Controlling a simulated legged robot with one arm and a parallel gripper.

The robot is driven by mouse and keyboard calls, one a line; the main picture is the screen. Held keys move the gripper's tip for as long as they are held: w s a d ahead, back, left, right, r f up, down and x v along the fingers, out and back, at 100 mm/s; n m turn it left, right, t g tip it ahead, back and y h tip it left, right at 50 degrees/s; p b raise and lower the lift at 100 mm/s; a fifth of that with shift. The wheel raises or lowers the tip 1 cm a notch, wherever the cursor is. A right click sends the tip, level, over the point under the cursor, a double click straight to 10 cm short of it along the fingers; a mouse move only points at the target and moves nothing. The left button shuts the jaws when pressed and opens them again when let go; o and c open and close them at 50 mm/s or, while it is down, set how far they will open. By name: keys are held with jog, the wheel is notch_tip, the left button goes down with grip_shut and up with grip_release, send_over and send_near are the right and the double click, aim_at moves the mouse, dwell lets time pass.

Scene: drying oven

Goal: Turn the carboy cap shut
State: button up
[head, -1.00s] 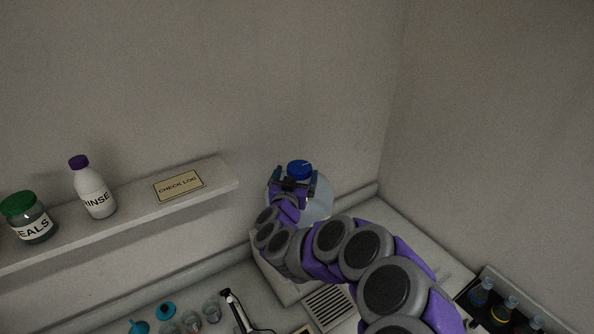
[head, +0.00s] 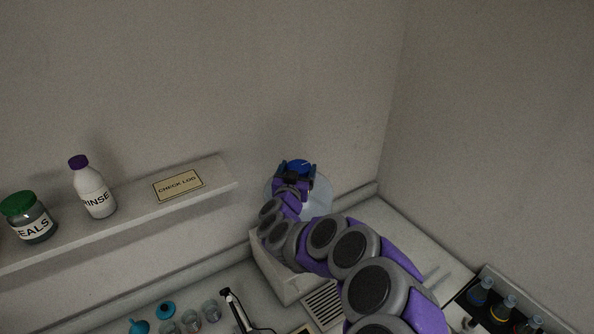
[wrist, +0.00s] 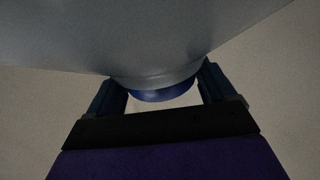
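The carboy (head: 340,194) is a pale, translucent round vessel in the back corner, largely hidden behind my arm in the head view. Its blue cap (head: 300,164) sits on top. In the wrist view the carboy body (wrist: 150,35) fills the top and the cap (wrist: 165,94) shows below its neck. My gripper (head: 297,169) is at the cap, its fingers spread on either side. In the wrist view the gripper (wrist: 163,88) frames the cap between its two dark fingers. Contact with the cap cannot be told for certain.
A wall shelf (head: 226,180) at left holds a RINSE bottle (head: 96,193), a green-lidded jar (head: 30,220) and a CHECK LOG sign (head: 178,185). Small cups (head: 190,320) stand below it. A dark rack (head: 478,314) with several bottles is at lower right. Walls close in behind the carboy.

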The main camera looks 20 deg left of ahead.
jog(key=c, duration=0.4)
